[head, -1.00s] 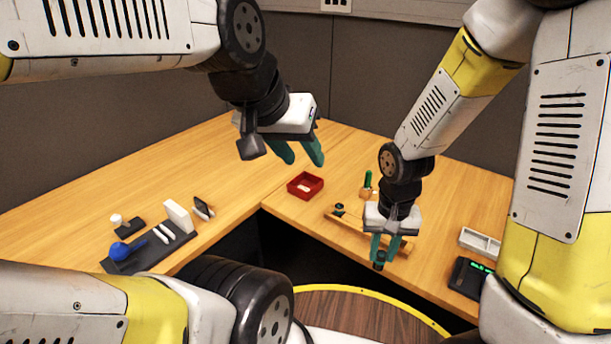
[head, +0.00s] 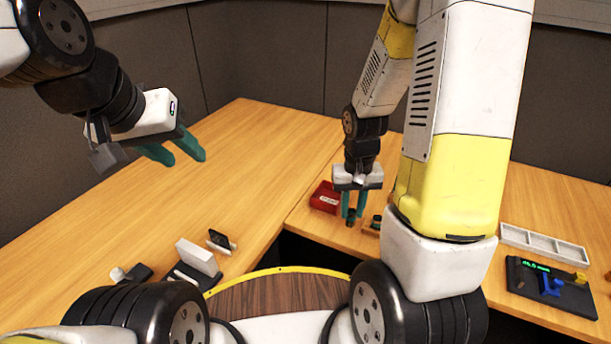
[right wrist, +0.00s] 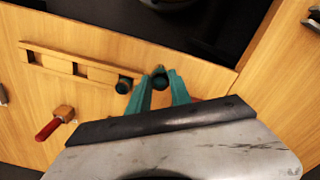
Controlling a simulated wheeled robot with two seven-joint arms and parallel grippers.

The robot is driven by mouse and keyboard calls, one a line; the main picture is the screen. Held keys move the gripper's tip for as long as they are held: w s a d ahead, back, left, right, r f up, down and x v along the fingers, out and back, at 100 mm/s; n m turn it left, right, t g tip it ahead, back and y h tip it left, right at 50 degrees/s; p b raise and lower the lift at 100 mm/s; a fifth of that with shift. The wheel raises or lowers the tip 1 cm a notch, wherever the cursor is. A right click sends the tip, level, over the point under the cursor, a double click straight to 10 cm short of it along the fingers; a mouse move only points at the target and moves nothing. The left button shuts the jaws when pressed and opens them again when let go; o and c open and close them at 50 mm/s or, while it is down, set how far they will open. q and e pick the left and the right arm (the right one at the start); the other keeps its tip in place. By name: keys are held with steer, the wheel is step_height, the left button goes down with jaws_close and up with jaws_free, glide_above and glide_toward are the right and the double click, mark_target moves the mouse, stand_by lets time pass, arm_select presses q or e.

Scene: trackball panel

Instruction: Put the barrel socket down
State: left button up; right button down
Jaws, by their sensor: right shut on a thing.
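The barrel socket (head: 351,215) is a small dark cylinder. My right gripper (head: 354,207) is shut on it, fingers pointing down, just right of the red tray (head: 324,197). In the right wrist view the socket (right wrist: 159,78) shows between the green fingertips (right wrist: 160,86), over wood near the table's edge. I cannot tell whether it touches the table. Another dark cylinder (right wrist: 124,85) sits beside it at the end of the slotted wooden rack (right wrist: 50,58). My left gripper (head: 183,155) is open and empty, above the left table.
A red-handled tool (right wrist: 48,130) lies near the rack. A white compartment tray (head: 545,244) and a black device with a green display (head: 520,283) are at the right. A white block (head: 197,257) and a small dark panel (head: 222,240) stand at the left. The left table's middle is clear.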

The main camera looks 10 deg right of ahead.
steer(key=w, duration=0.4)
steer(key=w+a+f, duration=0.1)
steer(key=w, duration=0.4)
steer(key=w+a, duration=0.1)
steer(key=w, duration=0.4)
steer(key=shift+w+a+f, duration=0.2)
steer(key=shift+a, duration=0.05)
steer(key=shift+w+f, duration=0.2)
steer(key=shift+w, duration=0.05)
steer(key=shift+f, duration=1.55)
steer(key=shift+f, duration=0.2)
steer(key=c, duration=1.2)
jaws_free()
steer(key=shift+r, duration=0.1)
